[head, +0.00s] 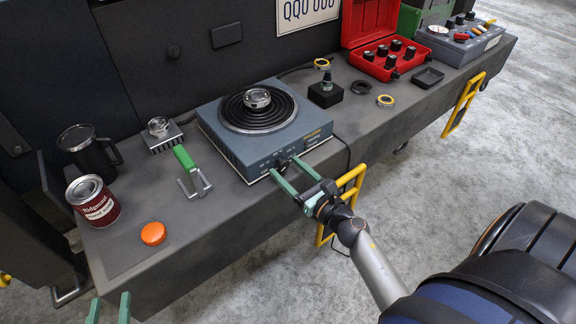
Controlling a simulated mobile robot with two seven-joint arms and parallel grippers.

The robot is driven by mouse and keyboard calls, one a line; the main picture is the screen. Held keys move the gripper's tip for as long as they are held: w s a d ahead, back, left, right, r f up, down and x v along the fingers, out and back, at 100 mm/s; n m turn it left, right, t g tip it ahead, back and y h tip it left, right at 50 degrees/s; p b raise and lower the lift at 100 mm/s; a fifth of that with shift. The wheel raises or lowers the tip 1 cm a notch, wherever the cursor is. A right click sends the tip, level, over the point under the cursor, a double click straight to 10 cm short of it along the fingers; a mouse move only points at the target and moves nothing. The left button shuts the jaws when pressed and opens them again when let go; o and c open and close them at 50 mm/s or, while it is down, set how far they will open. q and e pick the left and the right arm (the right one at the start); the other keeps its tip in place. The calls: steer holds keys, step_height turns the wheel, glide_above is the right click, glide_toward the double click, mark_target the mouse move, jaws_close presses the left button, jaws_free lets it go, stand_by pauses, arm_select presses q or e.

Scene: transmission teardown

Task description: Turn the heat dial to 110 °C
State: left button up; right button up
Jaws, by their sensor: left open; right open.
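The heat dial (282,162) is a small dark knob on the front panel of a blue-grey hot plate (232,158), which has black coil rings on top. The marks on the panel are too small to read, so I cannot tell the dial's setting. My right gripper (283,168) is open at the front panel, with its green fingers on either side of the dial. I cannot tell whether they touch it. My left gripper (109,304) is open and empty at the bottom left, in front of the bench, with only its fingertips showing.
A metal part (257,98) sits on the hot plate's rings. On the grey bench (215,221) are a green-handled puller (186,160), a red can (92,203), an orange cap (153,234) and a black mug (90,150).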

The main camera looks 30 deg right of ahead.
jaws_close()
stand_by(0.6)
